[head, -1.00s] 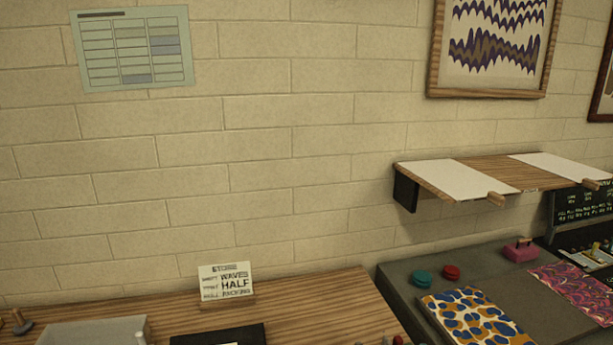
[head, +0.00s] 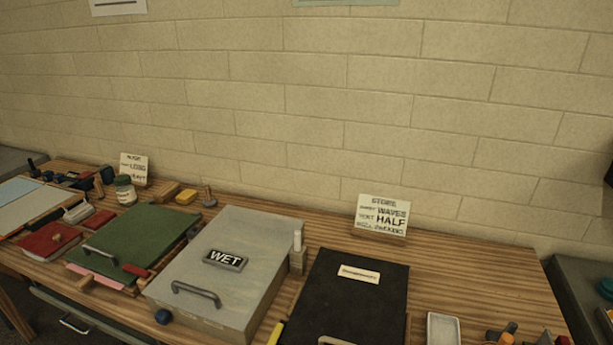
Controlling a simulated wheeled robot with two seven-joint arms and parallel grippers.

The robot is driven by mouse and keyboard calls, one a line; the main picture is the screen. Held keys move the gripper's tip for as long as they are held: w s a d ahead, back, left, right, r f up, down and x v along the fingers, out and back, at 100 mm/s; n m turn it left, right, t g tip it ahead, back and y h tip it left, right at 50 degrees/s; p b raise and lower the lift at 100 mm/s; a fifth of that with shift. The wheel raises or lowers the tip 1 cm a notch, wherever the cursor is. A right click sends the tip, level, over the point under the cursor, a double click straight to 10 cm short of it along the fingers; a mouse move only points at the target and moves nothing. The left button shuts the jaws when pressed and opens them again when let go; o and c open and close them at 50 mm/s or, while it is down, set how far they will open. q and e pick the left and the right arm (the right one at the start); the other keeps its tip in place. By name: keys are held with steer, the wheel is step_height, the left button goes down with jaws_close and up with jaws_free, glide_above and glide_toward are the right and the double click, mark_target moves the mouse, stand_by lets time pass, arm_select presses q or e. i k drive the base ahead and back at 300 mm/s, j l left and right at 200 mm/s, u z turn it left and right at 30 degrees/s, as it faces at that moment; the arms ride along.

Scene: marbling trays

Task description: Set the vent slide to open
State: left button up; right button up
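I cannot pick out the vent slide for certain in the head view. A grey lidded box (head: 243,245) with a curved handle and a black "WET" plate (head: 225,260) stands on the wooden table. A pale upright peg (head: 297,241) on a small block is at its right side, and a dark blue knob (head: 163,316) is at its front left corner. A black lidded box (head: 362,300) with a white label is to its right. Neither of my grippers is in view.
A green board (head: 140,240) with a handle and a red book (head: 50,240) are at the left. A jar (head: 125,190) and a yellow block (head: 186,196) stand behind. A sign card (head: 382,215) stands at the back. A white tray (head: 443,328) is at front right.

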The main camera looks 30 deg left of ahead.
mark_target(163, 317)
steer(key=k+u, duration=0.15)
steer(key=u, duration=1.2)
